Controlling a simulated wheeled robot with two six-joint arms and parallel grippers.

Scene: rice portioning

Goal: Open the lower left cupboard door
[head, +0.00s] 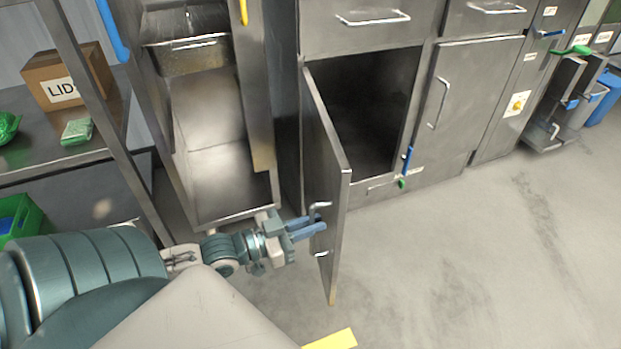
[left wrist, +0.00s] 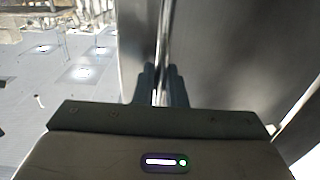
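The lower left cupboard door (head: 326,165) is a steel panel standing swung wide open, hinged at its left side. The cupboard's dark inside (head: 365,110) shows and looks empty. The door handle (head: 320,206) is a thin metal bar, partly hidden by my fingers. My left gripper (head: 308,228) is at the handle, its blue fingers on either side of the bar. In the left wrist view, the handle bar (left wrist: 164,35) runs between the two fingertips (left wrist: 160,80), which look closed on it. My right gripper is not in view.
A closed cupboard door (head: 465,95) is to the right, with drawers (head: 370,30) above. A tall open steel unit (head: 235,205) stands left of the open door. A shelf with a cardboard box (head: 68,77) is further left. The floor (head: 450,245) at right is clear.

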